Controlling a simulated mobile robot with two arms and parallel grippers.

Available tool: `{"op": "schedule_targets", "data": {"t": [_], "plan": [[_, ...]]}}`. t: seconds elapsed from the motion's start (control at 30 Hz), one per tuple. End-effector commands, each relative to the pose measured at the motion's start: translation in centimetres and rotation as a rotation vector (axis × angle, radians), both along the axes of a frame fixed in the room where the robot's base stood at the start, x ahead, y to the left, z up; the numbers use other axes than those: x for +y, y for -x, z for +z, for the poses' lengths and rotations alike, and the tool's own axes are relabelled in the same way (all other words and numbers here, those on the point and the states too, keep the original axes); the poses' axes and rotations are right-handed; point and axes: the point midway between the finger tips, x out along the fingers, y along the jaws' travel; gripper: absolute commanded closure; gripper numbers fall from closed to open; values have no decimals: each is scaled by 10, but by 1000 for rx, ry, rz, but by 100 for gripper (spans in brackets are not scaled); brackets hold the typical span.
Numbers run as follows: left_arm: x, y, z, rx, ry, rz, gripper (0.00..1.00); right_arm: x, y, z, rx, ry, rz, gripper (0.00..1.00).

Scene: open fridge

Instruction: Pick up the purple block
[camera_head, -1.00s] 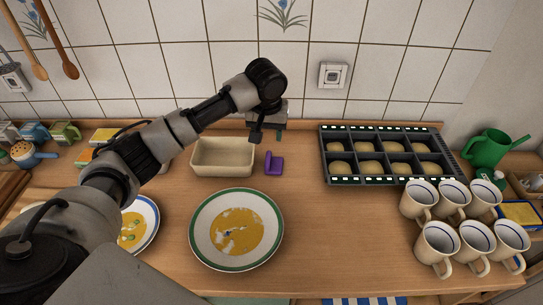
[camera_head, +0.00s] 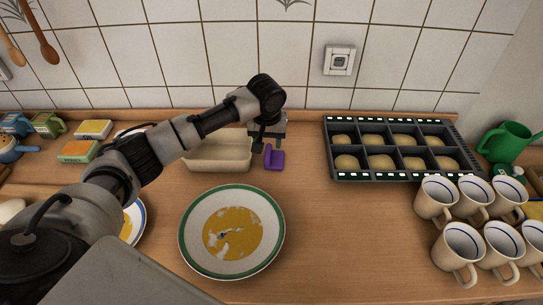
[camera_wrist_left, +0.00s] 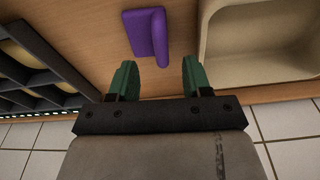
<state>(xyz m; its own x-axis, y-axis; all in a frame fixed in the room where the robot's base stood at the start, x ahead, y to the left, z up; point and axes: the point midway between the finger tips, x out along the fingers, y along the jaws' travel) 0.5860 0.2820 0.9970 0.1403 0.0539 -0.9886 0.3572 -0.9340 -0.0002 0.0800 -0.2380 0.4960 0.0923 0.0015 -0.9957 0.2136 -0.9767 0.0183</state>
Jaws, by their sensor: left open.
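The purple block (camera_head: 274,158) is a small L-shaped piece on the wooden counter, just right of the beige rectangular dish (camera_head: 218,163). It also shows at the top of the left wrist view (camera_wrist_left: 148,35), apart from the fingers. My left gripper (camera_head: 267,142) is at the block's far side, towards the wall. In the left wrist view its two green fingertips (camera_wrist_left: 158,72) are spread with nothing between them, and the block lies just beyond them. My right gripper is not in view.
A dark muffin tray (camera_head: 330,160) with dough stands to the right. Several cream mugs (camera_head: 457,250) stand at the front right. A green-rimmed plate (camera_head: 188,250) lies in front. The tiled wall (camera_head: 400,60) is close behind. Counter between block and tray is bare.

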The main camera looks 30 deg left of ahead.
Motion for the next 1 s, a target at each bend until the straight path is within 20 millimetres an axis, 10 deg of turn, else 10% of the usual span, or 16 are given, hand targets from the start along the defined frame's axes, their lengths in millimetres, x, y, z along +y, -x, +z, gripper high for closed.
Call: {"op": "schedule_targets", "data": {"t": [0.67, 1.0], "plan": [[5, -8, -53, -1, 0, -1, 51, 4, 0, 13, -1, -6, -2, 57], [5, -8, -53, -1, 0, 0, 100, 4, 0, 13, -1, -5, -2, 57]]}}
